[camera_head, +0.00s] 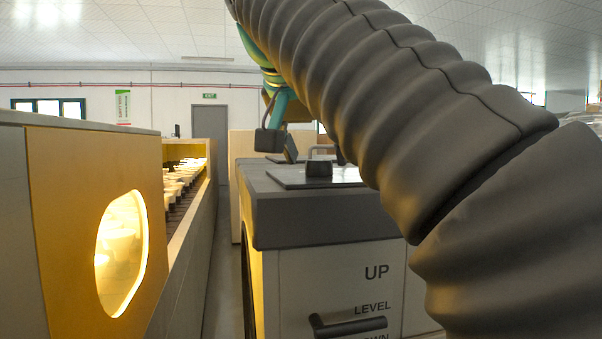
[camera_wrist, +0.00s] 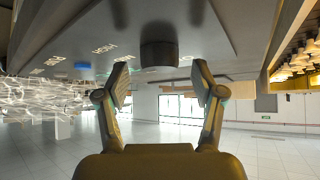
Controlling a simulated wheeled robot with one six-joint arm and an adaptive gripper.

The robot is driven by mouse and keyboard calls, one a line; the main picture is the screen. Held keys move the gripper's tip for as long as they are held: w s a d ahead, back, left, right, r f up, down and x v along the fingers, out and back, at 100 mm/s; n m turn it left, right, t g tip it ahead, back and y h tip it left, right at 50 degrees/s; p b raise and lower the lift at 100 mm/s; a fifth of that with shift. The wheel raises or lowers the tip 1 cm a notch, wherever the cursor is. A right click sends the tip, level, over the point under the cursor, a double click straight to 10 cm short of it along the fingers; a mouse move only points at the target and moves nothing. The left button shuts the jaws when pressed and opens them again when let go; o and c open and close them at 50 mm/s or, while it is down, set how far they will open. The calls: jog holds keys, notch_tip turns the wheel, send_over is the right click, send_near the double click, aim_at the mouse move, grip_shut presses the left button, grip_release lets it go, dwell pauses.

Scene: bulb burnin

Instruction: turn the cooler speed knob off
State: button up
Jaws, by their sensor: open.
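A dark, short round knob (camera_head: 319,169) stands on a pale panel plate (camera_head: 285,178) on top of a grey-topped cabinet. In the wrist view, which looks upside down, the knob (camera_wrist: 159,52) is at the top centre, with small white lettering beside it. Its pointer setting cannot be read. My gripper (camera_head: 280,146) is just above and left of the knob in the head view. In the wrist view my gripper (camera_wrist: 161,83) has its two fingers spread wide, with nothing between the pads. The knob appears beyond the fingertips, apart from them.
A dark lever (camera_head: 350,326) marked UP, LEVEL and DOWN is on the cabinet front. A small blue item (camera_wrist: 82,65) shows on the panel. A yellow-faced unit (camera_head: 70,190) with a lit window stands left, with a conveyor of bulbs behind. My arm hides the cabinet's right side.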

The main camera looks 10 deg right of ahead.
jog(key=shift+b+x, duration=0.3)
jog(key=shift+x, duration=0.45)
jog(key=c, duration=1.1)
jog(key=shift+c, duration=0.2)
